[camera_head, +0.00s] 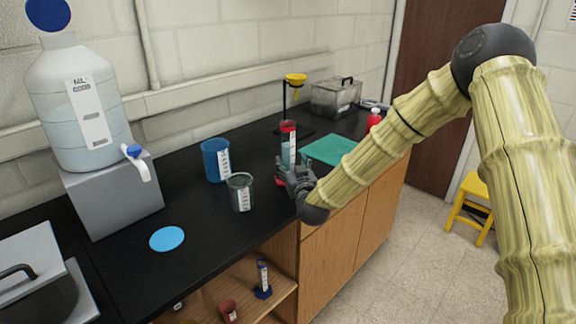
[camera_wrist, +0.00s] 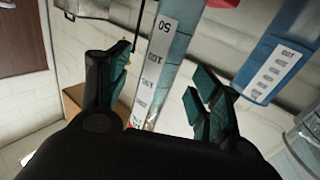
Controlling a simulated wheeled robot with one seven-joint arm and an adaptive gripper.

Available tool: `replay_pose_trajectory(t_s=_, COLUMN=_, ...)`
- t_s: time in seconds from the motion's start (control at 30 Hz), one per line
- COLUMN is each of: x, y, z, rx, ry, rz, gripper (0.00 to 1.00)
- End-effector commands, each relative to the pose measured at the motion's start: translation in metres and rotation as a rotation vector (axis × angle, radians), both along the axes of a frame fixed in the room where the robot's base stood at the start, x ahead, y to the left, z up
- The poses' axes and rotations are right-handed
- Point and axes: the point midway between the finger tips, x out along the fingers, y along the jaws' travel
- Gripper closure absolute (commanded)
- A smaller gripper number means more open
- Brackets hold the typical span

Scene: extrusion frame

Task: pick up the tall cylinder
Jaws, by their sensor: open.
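The tall cylinder (camera_head: 289,148) is a clear graduated cylinder with a red top, a red base and a white label. It stands upright on the black counter. My gripper (camera_head: 284,172) is at its lower part, on the near side. In the wrist view the cylinder (camera_wrist: 161,58) runs between the two spread fingers of my gripper (camera_wrist: 158,88). The fingers are open, with a visible gap between the cylinder and the right finger. Part of the cylinder's lower end is hidden by my gripper in the head view.
A blue beaker (camera_head: 215,160) and a clear beaker (camera_head: 241,192) stand left of the cylinder. A green mat (camera_head: 329,149) lies to the right. A stand with a yellow funnel (camera_head: 296,79) is behind. A blue disc (camera_head: 166,238) lies on the counter (camera_head: 130,270).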

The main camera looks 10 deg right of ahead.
Motion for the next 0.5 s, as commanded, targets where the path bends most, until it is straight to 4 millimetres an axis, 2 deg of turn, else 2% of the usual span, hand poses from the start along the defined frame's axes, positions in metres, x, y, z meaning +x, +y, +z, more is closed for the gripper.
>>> replay_pose_trajectory(t_s=0.3, x=0.038, y=0.003, z=0.004, rx=0.000, ry=0.000, rz=-0.001, gripper=0.36)
replay_pose_trajectory(t_s=0.5, x=0.048, y=0.004, z=0.003, rx=0.000, ry=0.000, rz=0.000, gripper=0.36)
